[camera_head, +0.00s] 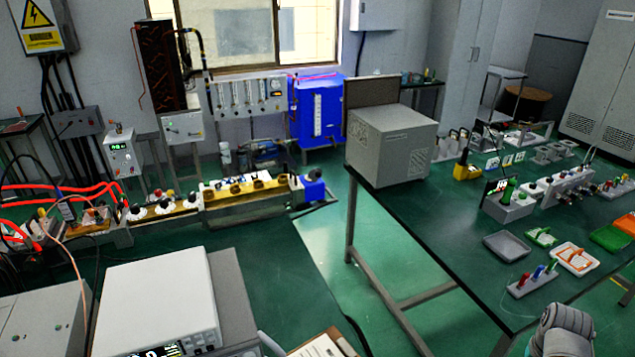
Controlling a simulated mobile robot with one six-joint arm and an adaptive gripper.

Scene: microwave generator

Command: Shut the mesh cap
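A grey box-shaped unit (392,145) with vent slots stands at the left end of the green-topped table. A brown mesh-like panel with a grey frame (372,92), which looks like the mesh cap, stands upright at the box's back edge, raised above its top. Its lower edge is hidden behind the box, so I cannot see how it is joined. A rounded grey part of my arm (565,330) shows at the bottom right, well apart from the box. My gripper's fingers are not in view.
The green tabletop (420,215) is bare in front of the box. A white instrument (155,300) stands at the lower left. Open floor (345,250) lies left of the table.

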